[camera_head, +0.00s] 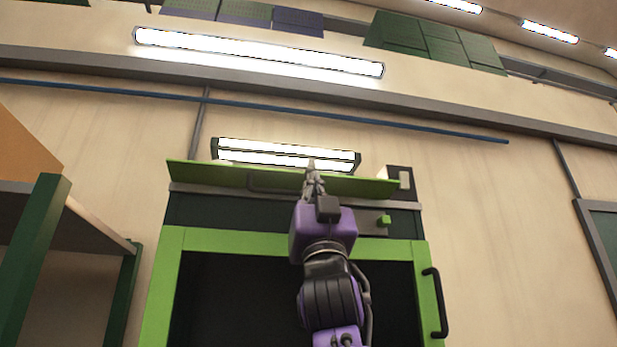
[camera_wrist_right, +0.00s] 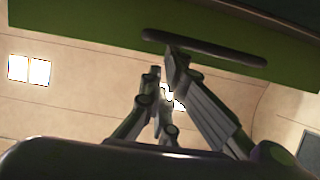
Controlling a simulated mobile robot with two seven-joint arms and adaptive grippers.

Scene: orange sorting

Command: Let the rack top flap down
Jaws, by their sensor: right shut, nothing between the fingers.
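The rack (camera_head: 172,270) is a green-framed cabinet with a dark front opening. Its green top flap (camera_head: 215,176) shows as a thin, slightly slanting strip above the dark upper panel and appears raised. A dark bar handle (camera_head: 262,184) is on the flap. My right gripper (camera_head: 313,172) is shut and empty, pointing up in front of the flap's middle and hiding part of it. In the right wrist view the flap (camera_wrist_right: 90,18) and its handle (camera_wrist_right: 205,48) lie above the gripper (camera_wrist_right: 166,78); one finger overlaps the handle, and contact cannot be told. My left gripper is out of view.
A green knob (camera_head: 384,221) sits on the upper panel, and a black handle (camera_head: 436,303) is at the frame's right. A shelf with green posts (camera_head: 35,250) stands at left. A lamp (camera_head: 245,157) shows behind the flap. Wall lies beyond on both sides.

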